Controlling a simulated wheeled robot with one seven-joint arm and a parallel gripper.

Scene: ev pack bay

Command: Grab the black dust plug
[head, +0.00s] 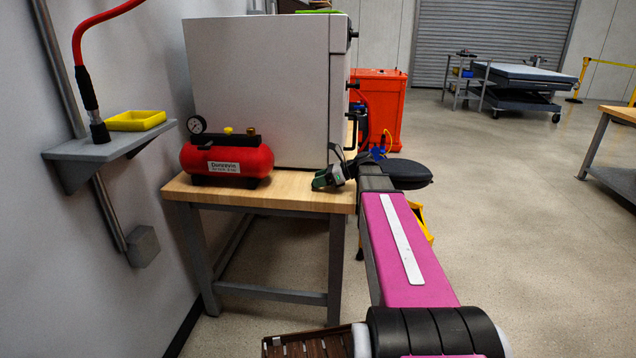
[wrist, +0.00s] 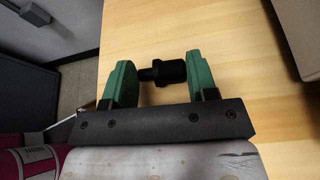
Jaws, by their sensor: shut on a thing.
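The black dust plug (wrist: 168,73) is in the wrist view, a small dark stepped cylinder lying between the two green fingers of my gripper (wrist: 160,82). The gripper is shut on it, with one finger at each end of the plug. The wooden bench top shows behind and below the plug; I cannot tell whether the plug touches it. In the head view my gripper (head: 329,178) is at the right end of the wooden bench (head: 290,197), by the front of the white cabinet. The plug cannot be made out there.
A red compressor tank (head: 227,160) stands on the bench left of my gripper. The large white cabinet (head: 262,90) stands behind it. A wall shelf (head: 110,148) holds a yellow tray (head: 136,120). An orange cabinet (head: 380,105) stands farther back. Open floor lies to the right.

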